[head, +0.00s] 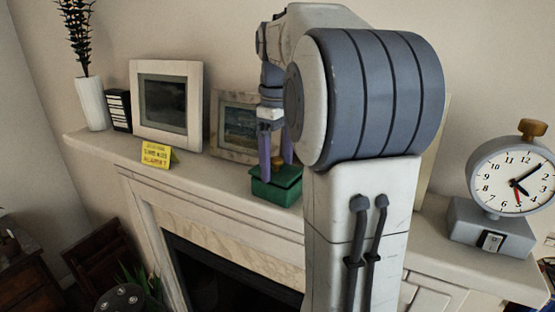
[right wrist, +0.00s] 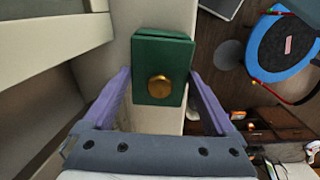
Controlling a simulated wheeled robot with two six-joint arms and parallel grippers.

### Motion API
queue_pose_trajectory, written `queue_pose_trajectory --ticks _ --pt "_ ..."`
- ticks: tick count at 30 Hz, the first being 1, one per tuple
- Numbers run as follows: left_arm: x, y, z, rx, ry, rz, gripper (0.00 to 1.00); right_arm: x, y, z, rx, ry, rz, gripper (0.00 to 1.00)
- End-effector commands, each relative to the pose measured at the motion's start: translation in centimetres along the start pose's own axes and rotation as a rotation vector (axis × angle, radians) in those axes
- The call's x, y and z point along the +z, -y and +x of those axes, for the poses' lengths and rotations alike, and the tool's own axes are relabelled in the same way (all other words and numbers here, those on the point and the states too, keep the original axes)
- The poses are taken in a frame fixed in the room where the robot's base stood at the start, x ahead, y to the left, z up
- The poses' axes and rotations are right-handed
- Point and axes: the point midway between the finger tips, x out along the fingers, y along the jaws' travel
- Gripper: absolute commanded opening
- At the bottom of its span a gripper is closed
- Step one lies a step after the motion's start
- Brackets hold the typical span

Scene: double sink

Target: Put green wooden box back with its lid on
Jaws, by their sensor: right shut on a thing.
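The green wooden box (head: 272,192) stands on the mantel shelf, in front of the right picture frame. Its green lid (right wrist: 148,50) with a round gold knob (right wrist: 158,87) is on top of it in the right wrist view. Whether the lid sits fully flush cannot be told. My right gripper (head: 277,172) reaches down from above, its two purple fingers on opposite sides of the lid, shut on it. The fingers also show in the right wrist view (right wrist: 160,78). My left gripper is not in view.
On the mantel (head: 220,172) stand a left picture frame (head: 165,105), a right picture frame (head: 235,125), a yellow sign (head: 157,155), a white vase (head: 93,103) and a clock (head: 512,180) at the right. My right arm hides the mantel's middle.

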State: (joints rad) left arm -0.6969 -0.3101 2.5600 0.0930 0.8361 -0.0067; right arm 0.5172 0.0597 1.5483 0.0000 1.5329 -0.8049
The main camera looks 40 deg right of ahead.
Motion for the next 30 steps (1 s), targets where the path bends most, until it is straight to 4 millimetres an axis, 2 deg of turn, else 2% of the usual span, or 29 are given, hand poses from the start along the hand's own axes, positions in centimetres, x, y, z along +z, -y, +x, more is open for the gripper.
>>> queue_pose_trajectory --ticks 6,7,8,14,19,23,30 --pt "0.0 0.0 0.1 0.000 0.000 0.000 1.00 0.0 0.0 0.1 0.000 0.000 0.000 0.35" --pt "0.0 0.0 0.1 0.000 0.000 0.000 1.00 0.0 0.0 0.1 0.000 0.000 0.000 0.95" --pt "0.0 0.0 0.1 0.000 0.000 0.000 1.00 0.0 0.0 0.1 0.000 0.000 0.000 1.00" --pt "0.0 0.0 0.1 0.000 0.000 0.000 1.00 0.0 0.0 0.1 0.000 0.000 0.000 1.00" --pt "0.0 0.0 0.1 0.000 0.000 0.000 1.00 0.0 -0.1 -0.7 0.000 -0.001 0.000 1.00" --pt "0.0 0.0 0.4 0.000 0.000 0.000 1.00 -0.1 -0.1 -2.7 0.003 -0.003 0.000 1.00" --pt "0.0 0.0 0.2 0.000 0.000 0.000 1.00 -0.1 -0.1 -7.5 0.003 -0.003 0.000 1.00"
